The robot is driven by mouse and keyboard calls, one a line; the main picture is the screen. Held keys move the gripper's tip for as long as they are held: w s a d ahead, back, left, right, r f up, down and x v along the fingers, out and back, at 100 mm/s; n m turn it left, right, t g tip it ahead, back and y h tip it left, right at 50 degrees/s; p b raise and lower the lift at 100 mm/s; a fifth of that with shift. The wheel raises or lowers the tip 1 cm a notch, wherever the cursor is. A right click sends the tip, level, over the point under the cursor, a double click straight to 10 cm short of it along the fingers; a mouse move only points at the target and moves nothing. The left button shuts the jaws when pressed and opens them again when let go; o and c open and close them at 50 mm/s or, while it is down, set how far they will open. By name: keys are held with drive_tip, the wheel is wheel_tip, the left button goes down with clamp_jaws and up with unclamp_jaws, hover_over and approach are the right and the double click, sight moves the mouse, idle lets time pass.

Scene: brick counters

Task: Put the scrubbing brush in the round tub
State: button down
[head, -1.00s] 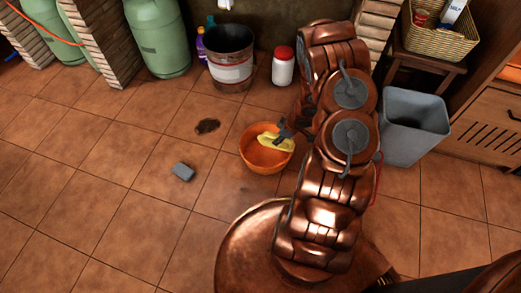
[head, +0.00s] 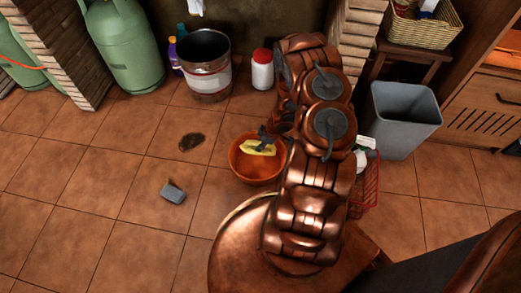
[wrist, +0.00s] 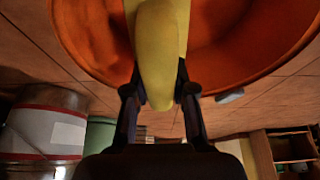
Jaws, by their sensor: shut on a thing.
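The scrubbing brush, of which a yellow elongated part (head: 258,149) shows, is held in my gripper (head: 267,139). The round tub (head: 256,172) is orange and stands on the tiled floor. The brush is over the tub's opening in the head view, and I cannot tell whether it touches the tub. In the wrist view my gripper's two dark fingers (wrist: 160,92) are closed on either side of the yellow brush (wrist: 158,50). The tub's orange wall (wrist: 265,38) lies behind it there. My arm covers part of the tub's right side in the head view.
A dark patch (head: 191,142) and a grey block (head: 173,193) lie on the floor left of the tub. A metal bucket (head: 208,72), a white jar with red lid (head: 262,74) and a grey bin (head: 400,125) stand behind. A red wire basket (head: 366,190) is right of my arm.

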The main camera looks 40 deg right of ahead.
drive_tip(key=shift+d+f+b, duration=0.1)
drive_tip(key=shift+f+b, duration=0.3)
drive_tip(key=shift+f, duration=1.05)
drive_tip(key=shift+f, duration=0.65)
drive_tip(key=c, duration=1)
unclamp_jaws()
drive_tip(key=shift+o, duration=0.2)
